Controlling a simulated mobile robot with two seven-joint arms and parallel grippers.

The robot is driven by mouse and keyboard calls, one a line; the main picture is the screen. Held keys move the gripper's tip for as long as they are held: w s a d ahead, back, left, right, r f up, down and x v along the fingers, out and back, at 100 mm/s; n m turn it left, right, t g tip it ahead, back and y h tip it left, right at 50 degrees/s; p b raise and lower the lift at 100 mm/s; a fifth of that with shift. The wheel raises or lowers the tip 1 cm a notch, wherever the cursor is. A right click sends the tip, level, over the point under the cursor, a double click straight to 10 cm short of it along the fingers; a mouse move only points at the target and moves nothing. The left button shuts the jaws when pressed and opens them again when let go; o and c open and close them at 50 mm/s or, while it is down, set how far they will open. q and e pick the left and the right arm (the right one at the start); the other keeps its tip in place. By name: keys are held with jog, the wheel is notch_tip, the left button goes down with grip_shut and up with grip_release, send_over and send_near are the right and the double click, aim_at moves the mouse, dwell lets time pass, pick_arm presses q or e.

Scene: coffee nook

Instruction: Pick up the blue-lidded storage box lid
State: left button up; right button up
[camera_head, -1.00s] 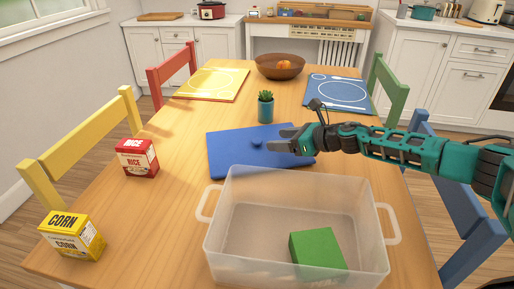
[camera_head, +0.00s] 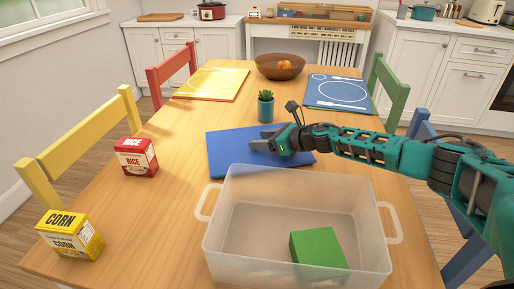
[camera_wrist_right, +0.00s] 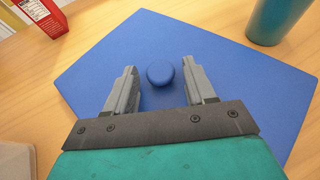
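The blue lid (camera_head: 228,155) lies flat on the wooden table, just behind the clear storage box (camera_head: 232,215). In the right wrist view the lid (camera_wrist_right: 215,50) fills the middle, with a round blue knob (camera_wrist_right: 160,72) on top. My right gripper (camera_head: 262,147) is over the lid. In the right wrist view its two fingers (camera_wrist_right: 160,82) are apart, one on each side of the knob, with gaps showing. The knob is hidden by the gripper in the head view. My left gripper is not in view.
A green block (camera_head: 318,250) lies inside the clear box. A teal potted plant (camera_head: 265,107) stands just behind the lid. A red rice box (camera_head: 136,158) and a yellow corn box (camera_head: 70,235) stand on the left. A brown bowl (camera_head: 280,68) is farther back.

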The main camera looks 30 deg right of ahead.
jog(key=c, duration=0.9)
jog(key=shift+c, duration=0.3)
jog(key=shift+r, duration=0.15)
